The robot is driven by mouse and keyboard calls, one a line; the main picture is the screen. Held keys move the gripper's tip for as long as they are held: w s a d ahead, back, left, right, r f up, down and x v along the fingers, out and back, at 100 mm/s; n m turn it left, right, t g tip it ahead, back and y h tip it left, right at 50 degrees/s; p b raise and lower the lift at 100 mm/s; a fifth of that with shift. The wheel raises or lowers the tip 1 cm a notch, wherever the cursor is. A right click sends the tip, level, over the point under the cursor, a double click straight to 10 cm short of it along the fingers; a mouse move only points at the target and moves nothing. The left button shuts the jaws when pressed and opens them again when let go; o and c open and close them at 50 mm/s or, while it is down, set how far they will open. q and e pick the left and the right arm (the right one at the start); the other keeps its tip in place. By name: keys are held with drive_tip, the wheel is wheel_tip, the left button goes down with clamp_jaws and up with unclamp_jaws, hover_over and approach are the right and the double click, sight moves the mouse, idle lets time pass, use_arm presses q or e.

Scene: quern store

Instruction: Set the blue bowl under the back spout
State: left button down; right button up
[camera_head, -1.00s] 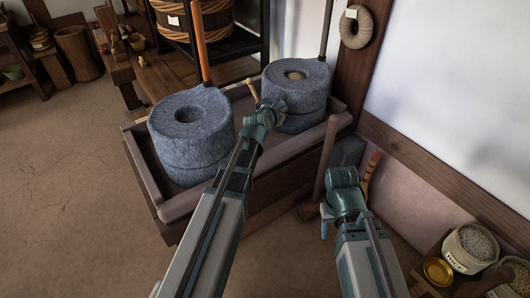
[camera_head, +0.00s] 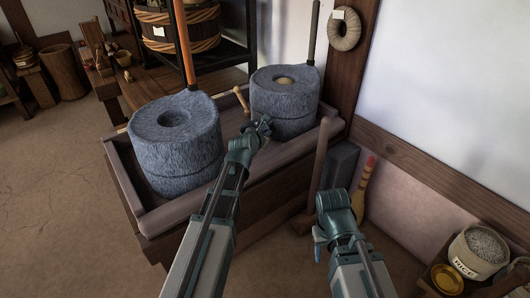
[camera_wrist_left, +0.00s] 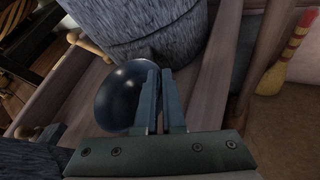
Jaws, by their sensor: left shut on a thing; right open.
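The blue bowl (camera_wrist_left: 118,96) shows in the left wrist view as a dark, glossy round bowl, with its rim between the fingers of my left gripper (camera_wrist_left: 160,100). In the head view my left gripper (camera_head: 262,126) is over the wooden trough (camera_head: 183,212), between the two stone querns, close to the near left side of the back quern (camera_head: 283,103). The bowl cannot be made out there. The back quern stands behind the bowl in the wrist view (camera_wrist_left: 150,30). My right gripper (camera_head: 318,247) is open, in front of the trough's right end.
The front quern (camera_head: 175,155) with its orange handle fills the trough's left part. A post (camera_head: 320,165), a brush (camera_head: 364,185) and a rice tub (camera_head: 477,252) are at right. The floor at left is clear.

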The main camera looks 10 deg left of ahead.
use_arm(q)
drive_tip(key=shift+f+b, duration=0.35)
drive_tip(key=shift+f, duration=0.6)
use_arm(e)
drive_tip(key=shift+f, duration=0.95)
use_arm(q)
wheel_tip(320, 180, down, 4)
drive_tip(key=b, duration=0.4)
drive_tip(key=shift+r, duration=0.15)
use_arm(e)
wheel_tip(320, 180, down, 4)
drive_tip(key=shift+r, duration=0.15)
use_arm(q)
drive_tip(key=c, duration=1)
unclamp_jaws()
